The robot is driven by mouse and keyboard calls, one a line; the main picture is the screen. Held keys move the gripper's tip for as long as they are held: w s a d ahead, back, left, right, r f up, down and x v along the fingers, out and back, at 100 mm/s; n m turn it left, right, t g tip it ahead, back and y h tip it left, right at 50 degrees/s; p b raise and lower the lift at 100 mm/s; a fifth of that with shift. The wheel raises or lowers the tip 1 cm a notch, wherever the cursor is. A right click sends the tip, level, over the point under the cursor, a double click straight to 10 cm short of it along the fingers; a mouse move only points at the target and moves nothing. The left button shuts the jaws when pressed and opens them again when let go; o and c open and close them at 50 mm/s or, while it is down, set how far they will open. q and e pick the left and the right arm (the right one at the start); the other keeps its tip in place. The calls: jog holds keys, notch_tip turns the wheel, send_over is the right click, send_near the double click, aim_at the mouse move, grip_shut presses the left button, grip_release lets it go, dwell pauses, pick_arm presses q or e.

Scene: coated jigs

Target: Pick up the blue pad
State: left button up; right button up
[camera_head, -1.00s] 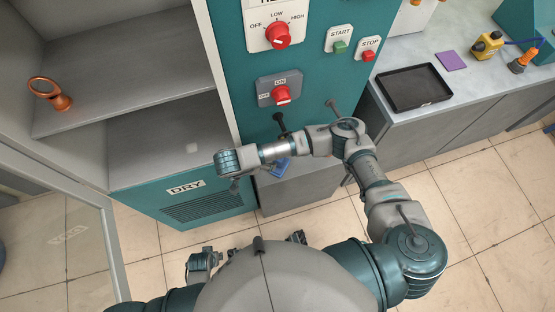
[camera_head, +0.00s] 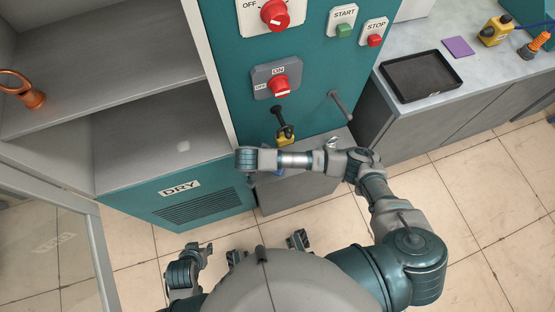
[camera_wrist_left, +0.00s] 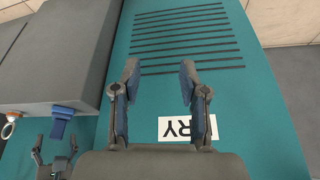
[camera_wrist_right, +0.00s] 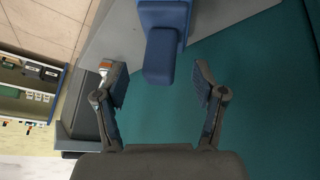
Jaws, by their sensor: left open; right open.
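The blue pad (camera_wrist_right: 160,52) is a dark blue block in the right wrist view, ahead of my right gripper (camera_wrist_right: 160,78). In the head view only a bit of blue (camera_head: 278,171) shows under my right forearm, and the right fingers are hidden. In the left wrist view a blue piece (camera_wrist_left: 59,128) hangs at the grey bench edge, just above my right gripper (camera_wrist_left: 55,150). My left gripper (camera_wrist_left: 158,80) is open and empty before the teal vent panel.
The teal cabinet (camera_head: 215,215) marked DRY, with open grey shelves (camera_head: 150,145), stands ahead. Pegs (camera_head: 340,103) stick out near my right arm. A black tray (camera_head: 420,76), purple pad (camera_head: 458,47) and yellow item (camera_head: 495,30) lie on the right counter. Tiled floor is clear at lower right.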

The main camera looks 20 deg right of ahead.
jog(key=shift+x, duration=0.95)
pick_arm(q)
jog(key=w, duration=0.1)
jog(key=w+t, duration=0.1)
jog(key=shift+w+d+r, duration=0.1)
jog(key=shift+w+d, duration=0.2)
jog(key=shift+d, duration=0.1)
pick_arm(e)
jog(key=shift+r, duration=0.1)
grip_shut()
jog(key=shift+r, duration=0.1)
jog(key=shift+r, duration=0.2)
pick_arm(q)
jog(key=s+a+g+p, duration=0.2)
jog(key=s+g, duration=0.1)
jog(key=s, duration=0.2)
pick_arm(e)
jog(key=s, duration=0.5)
jog(key=shift+s+d+r, duration=0.1)
jog(key=shift+s+r, duration=0.15)
jog(key=shift+s, duration=0.05)
pick_arm(q)
notch_tip(320, 180, down, 12)
jog(key=p, duration=0.3)
jog(key=shift+d, duration=0.3)
pick_arm(e)
jog(key=s, duration=1.2)
jog(key=shift+s+d+f, duration=0.2)
jog(key=shift+f, duration=0.05)
